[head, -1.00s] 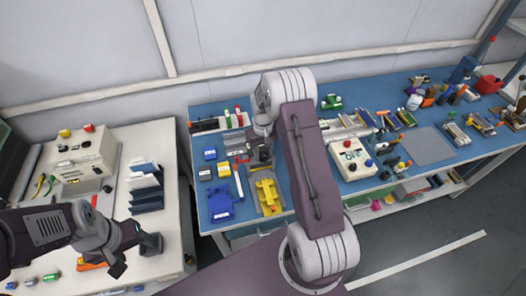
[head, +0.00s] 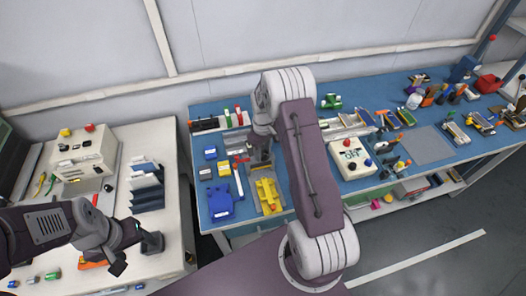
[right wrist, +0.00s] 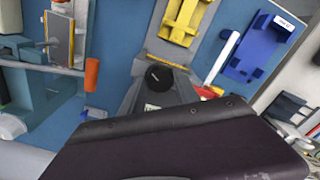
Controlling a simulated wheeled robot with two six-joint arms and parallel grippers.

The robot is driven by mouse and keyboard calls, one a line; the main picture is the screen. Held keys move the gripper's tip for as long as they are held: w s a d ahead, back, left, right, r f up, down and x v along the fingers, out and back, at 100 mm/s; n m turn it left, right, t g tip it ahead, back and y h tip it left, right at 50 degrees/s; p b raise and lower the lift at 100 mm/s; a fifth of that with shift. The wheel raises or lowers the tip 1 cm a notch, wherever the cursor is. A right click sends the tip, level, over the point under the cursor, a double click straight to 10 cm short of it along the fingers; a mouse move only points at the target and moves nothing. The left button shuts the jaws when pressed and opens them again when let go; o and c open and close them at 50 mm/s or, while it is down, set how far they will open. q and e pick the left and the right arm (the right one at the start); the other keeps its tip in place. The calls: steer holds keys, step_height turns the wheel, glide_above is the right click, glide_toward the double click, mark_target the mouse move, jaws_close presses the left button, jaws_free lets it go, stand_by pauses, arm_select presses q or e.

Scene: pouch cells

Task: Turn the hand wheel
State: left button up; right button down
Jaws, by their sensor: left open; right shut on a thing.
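A black round knob (right wrist: 160,76), which looks like the hand wheel, shows in the right wrist view at the end of a grey fixture plate (right wrist: 168,58) that carries a yellow part (right wrist: 181,18). In the head view the yellow part (head: 267,194) lies just in front of my right gripper (head: 262,153). My right gripper is shut at the knob, pointing down; its fingertips are hard to make out and the wheel is hidden in the head view. My left gripper (head: 135,254) is open and empty above the white table at the left.
A blue holder (head: 220,202) and small blue blocks stand left of the yellow part. A white control box (head: 352,158) with coloured buttons stands to the right. A white-and-red stick (head: 239,181) lies close to the fixture. A grey mat (head: 428,146) farther right is clear.

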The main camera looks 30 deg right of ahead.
mark_target(263, 153)
steer(key=shift+w+r, duration=0.1)
steer(key=c, duration=0.9)
jaws_free()
step_height(263, 153, up, 9)
steer(key=b, duration=0.1)
